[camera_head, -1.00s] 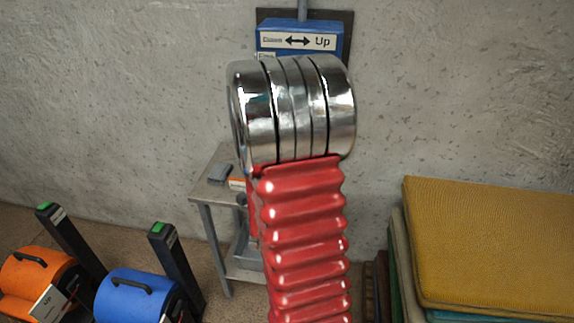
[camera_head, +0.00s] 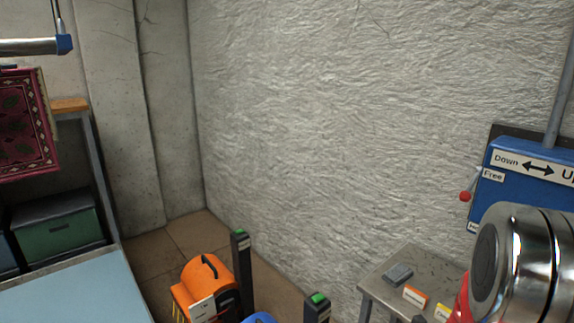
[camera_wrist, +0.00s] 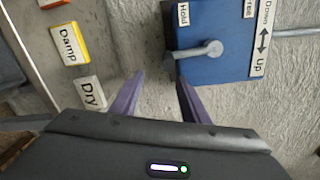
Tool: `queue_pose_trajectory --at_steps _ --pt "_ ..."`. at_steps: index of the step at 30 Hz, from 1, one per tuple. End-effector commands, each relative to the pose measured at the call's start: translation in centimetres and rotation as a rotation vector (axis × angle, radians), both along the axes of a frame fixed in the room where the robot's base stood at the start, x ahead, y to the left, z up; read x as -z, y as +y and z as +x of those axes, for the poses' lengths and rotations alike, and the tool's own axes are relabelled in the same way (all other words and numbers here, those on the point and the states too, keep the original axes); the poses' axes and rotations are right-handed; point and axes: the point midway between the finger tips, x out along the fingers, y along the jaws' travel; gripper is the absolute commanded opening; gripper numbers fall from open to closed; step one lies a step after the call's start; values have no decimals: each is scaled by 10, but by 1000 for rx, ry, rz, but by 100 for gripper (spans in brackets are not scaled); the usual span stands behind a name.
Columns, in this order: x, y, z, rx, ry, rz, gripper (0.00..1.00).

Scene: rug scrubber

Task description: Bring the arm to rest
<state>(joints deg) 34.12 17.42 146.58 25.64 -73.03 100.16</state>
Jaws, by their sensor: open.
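My gripper (camera_wrist: 159,76) shows in the wrist view with its two purple fingers apart and nothing between them. It faces the rough wall, with a blue control box (camera_wrist: 225,70) just beyond and to the right of the fingertips. The box carries a grey lever (camera_wrist: 200,50) and labels reading Hold, Down and Up. I cannot tell the exact gap between fingers and box. In the head view, a chrome joint and a bit of red sleeve of my arm show at the lower right. The gripper itself is out of that view.
A small metal table (camera_head: 405,262) stands by the wall, with Damp (camera_wrist: 69,43) and Dry (camera_wrist: 91,93) labels in the wrist view. An orange machine (camera_head: 205,287) stands on the floor. A patterned rug (camera_head: 25,125) hangs at left above a light-blue surface (camera_head: 75,295).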

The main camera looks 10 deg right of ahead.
Motion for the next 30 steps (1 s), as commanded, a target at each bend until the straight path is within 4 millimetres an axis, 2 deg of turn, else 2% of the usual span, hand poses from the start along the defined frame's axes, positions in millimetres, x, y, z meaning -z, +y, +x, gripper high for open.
queue_pose_trajectory --at_steps 5,9,13,18,22,30 --pt "45 11 6 -70 267 42 42" --pt "82 26 9 -167 490 78 42" --pt "103 45 11 -277 669 92 42" --pt "118 76 14 -449 875 82 42" --pt "123 104 15 -599 1019 51 42" --pt "114 168 9 -935 1278 -73 42"
